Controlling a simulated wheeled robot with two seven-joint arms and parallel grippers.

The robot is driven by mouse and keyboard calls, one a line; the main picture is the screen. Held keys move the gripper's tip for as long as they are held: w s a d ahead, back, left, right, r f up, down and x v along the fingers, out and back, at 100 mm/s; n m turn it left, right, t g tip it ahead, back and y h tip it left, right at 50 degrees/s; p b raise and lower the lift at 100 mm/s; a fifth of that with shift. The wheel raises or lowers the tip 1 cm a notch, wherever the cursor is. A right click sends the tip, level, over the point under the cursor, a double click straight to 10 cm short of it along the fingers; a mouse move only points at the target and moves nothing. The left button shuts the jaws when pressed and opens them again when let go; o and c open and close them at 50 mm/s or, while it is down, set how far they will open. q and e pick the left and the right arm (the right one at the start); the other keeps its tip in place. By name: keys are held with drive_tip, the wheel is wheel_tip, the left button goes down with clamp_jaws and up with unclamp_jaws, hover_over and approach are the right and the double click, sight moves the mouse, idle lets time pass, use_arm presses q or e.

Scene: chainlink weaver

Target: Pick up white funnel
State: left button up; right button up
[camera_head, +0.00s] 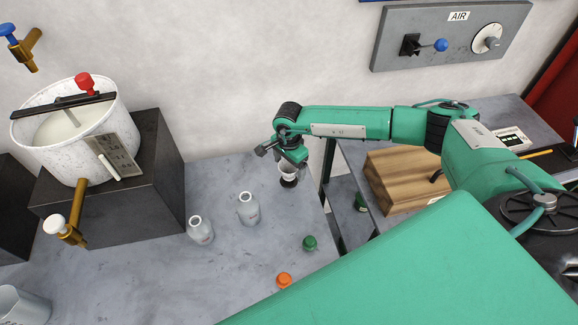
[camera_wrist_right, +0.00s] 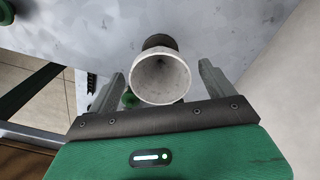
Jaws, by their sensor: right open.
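The white funnel (camera_wrist_right: 160,80) shows in the right wrist view with its wide round mouth facing the camera. A dark round piece (camera_wrist_right: 160,42) shows just beyond its rim. In the head view the funnel (camera_head: 287,171) is small and partly hidden beneath my right gripper (camera_head: 283,161), near the table's right edge. In the wrist view the right gripper (camera_wrist_right: 161,87) is open, with one finger on each side of the funnel and gaps between. I cannot tell how deep the fingers reach. My left gripper is not in view.
A green cap (camera_head: 310,243) and an orange cap (camera_head: 284,280) lie nearer. A white bucket (camera_head: 70,125) sits on a dark block. A wooden block (camera_head: 400,180) is at right.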

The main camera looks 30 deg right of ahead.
sight(289, 168)
drive_tip(key=shift+f, duration=0.45)
drive_tip(key=c, duration=1)
drive_tip(key=shift+c, duration=0.2)
drive_tip(key=shift+r, duration=0.15)
drive_tip(key=shift+w+r+b, duration=0.1)
drive_tip(key=shift+r+b, duration=0.3)
drive_tip(key=shift+r, duration=0.2)
wheel_tip(289, 168, up, 19)
drive_tip(key=b, duration=0.6)
drive_tip(key=shift+f, duration=0.2)
